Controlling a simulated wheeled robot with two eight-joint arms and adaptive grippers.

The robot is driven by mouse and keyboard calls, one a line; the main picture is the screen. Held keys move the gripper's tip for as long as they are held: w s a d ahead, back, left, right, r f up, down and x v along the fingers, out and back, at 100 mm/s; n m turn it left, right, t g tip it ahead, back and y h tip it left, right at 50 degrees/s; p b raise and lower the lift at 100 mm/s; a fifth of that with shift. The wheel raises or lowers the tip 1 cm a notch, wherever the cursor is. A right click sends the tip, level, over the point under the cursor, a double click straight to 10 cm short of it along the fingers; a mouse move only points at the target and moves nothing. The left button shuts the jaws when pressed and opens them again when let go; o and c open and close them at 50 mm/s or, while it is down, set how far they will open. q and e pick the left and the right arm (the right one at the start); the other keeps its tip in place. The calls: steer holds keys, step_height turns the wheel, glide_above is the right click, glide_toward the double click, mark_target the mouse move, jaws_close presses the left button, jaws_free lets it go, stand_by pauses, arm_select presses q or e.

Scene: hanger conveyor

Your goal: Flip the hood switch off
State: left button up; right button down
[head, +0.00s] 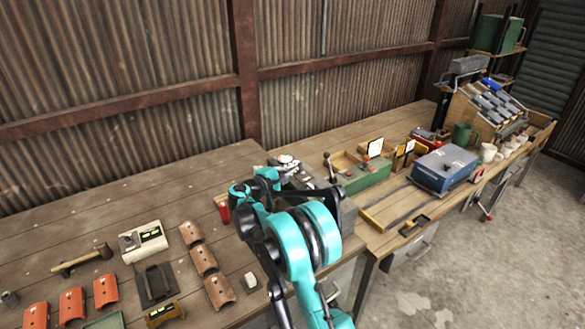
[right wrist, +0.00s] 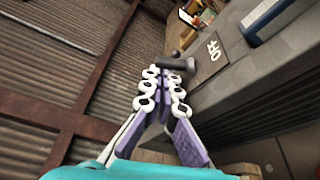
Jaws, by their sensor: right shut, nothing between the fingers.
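In the right wrist view a dark grey box (right wrist: 255,85) carries a plate with a white "OFF" label (right wrist: 213,50). A dark, rod-like switch lever (right wrist: 178,63) sticks out beside this label. My right gripper (right wrist: 163,80), with white links and purple pads, is shut and empty. Its tips are right at the lever; I cannot tell whether they touch it. In the head view my teal right arm covers most of the box, and the right gripper (head: 285,164) shows only in part beyond it. My left gripper is not in view.
A wooden bench along a corrugated wall holds a hammer (head: 82,260), a beige device (head: 143,241) and several curved orange pieces at left. To the right are a green box (head: 366,175), a blue-grey case (head: 444,169) and a sloped rack (head: 490,105). The back left bench is clear.

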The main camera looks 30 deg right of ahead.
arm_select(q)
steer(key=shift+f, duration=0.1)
arm_select(e)
steer(key=m, duration=0.1)
steer(key=s+m+h+b, duration=0.1)
steer(key=m, duration=0.2)
steer(key=shift+s+r+m+t, duration=0.25)
steer(key=shift+r+m+t, duration=0.05)
steer(key=shift+t, duration=0.1)
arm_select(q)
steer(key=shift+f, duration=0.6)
